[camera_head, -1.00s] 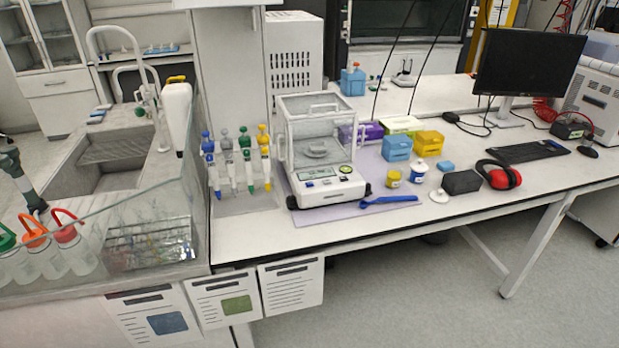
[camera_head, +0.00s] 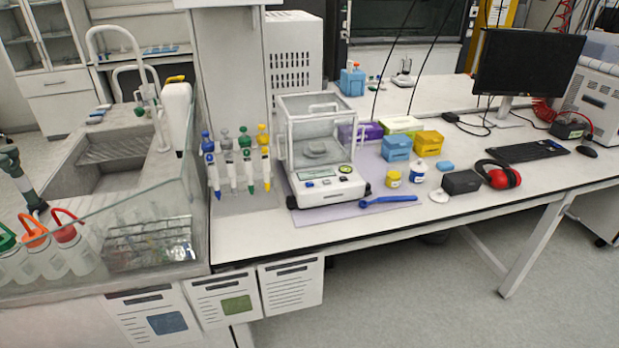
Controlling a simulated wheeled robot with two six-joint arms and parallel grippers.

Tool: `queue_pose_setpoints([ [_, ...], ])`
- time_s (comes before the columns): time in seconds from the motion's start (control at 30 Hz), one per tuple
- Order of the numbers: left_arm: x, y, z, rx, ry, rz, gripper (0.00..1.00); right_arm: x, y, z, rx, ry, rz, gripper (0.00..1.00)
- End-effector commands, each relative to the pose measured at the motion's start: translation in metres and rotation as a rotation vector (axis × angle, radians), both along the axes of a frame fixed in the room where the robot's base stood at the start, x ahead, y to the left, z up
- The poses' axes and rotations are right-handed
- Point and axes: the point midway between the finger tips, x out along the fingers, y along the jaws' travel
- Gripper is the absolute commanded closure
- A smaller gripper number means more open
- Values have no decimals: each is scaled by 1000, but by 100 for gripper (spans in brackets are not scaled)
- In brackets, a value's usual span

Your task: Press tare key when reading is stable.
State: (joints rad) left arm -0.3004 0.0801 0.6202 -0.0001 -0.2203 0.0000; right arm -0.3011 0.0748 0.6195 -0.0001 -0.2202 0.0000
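A white analytical balance (camera_head: 326,186) with a clear draft shield (camera_head: 314,130) stands on a pale purple mat (camera_head: 304,215) on the bench. A small grey form (camera_head: 316,151), either the pan or something on it, shows inside the shield. The front panel has a small display, a blue key (camera_head: 309,184) at its left and a round green-and-black mark (camera_head: 345,169) at its right. The display's digits and the key labels are too small to read, so I cannot tell the reading or which key is tare. Neither of my grippers is in view.
A pipette stand (camera_head: 238,166) is left of the balance. A blue spatula-like tool (camera_head: 388,200) lies in front to the right. Jars, a blue box (camera_head: 396,147), a yellow box (camera_head: 428,143) and red earmuffs (camera_head: 498,175) stand further right. The bench's front strip is clear.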

Motion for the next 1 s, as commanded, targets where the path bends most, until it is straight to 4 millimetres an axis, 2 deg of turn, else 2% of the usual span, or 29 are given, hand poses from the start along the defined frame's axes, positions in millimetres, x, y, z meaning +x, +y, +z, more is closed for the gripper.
queue_pose_setpoints([
  [0.37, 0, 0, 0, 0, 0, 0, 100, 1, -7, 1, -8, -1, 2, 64],
  [1.0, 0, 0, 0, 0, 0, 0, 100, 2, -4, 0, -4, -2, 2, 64],
])
